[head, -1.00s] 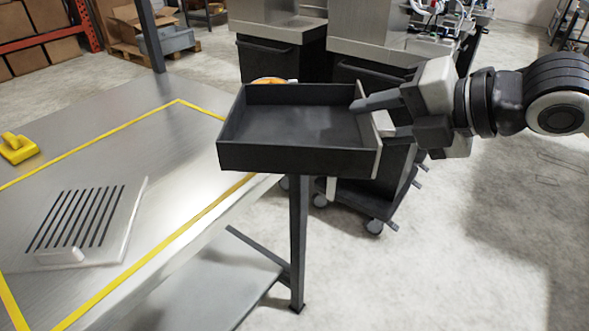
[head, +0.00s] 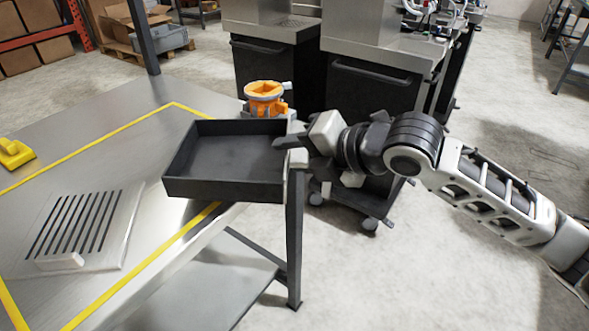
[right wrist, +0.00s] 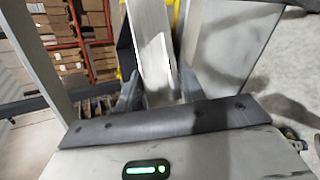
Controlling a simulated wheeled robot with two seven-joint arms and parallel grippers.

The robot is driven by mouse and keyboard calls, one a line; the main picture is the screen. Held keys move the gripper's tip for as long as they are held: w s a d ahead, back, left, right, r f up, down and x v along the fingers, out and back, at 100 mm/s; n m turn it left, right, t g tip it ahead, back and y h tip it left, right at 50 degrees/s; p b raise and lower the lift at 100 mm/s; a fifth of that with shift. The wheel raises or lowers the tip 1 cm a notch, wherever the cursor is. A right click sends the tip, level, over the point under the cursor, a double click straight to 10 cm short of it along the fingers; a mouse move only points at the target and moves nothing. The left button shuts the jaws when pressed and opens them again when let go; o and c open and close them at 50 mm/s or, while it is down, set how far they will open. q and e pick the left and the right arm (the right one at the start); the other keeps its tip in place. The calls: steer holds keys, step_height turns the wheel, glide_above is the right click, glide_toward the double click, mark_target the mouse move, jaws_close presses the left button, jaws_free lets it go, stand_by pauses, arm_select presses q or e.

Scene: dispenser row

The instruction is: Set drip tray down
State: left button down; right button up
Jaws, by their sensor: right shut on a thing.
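The drip tray (head: 225,188) is a black, shallow, open-topped box, empty inside. In the head view it is held roughly level over the right edge of the steel table (head: 105,120); I cannot tell its exact height above the surface. My right gripper (head: 290,147) is shut on the tray's right end. In the right wrist view a pale bar (right wrist: 153,50) lies between the fingers of the right gripper (right wrist: 158,98). My left gripper is not in view.
A slotted grey plate (head: 85,230) lies on the table inside a yellow tape outline (head: 120,128). A yellow object (head: 15,153) sits at the far left. An orange and grey part (head: 265,98) stands behind the tray. Black cabinets (head: 370,105) stand beyond.

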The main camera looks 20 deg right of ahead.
steer(key=f, duration=0.3)
steer(key=shift+w+a+f, duration=0.1)
steer(key=shift+a+f, duration=0.1)
steer(key=shift+f, duration=0.05)
steer(key=o, duration=1.2)
steer(key=shift+d, duration=0.1)
steer(key=b+v, duration=0.1)
steer(key=v, duration=1.1)
steer(key=shift+f, duration=0.2)
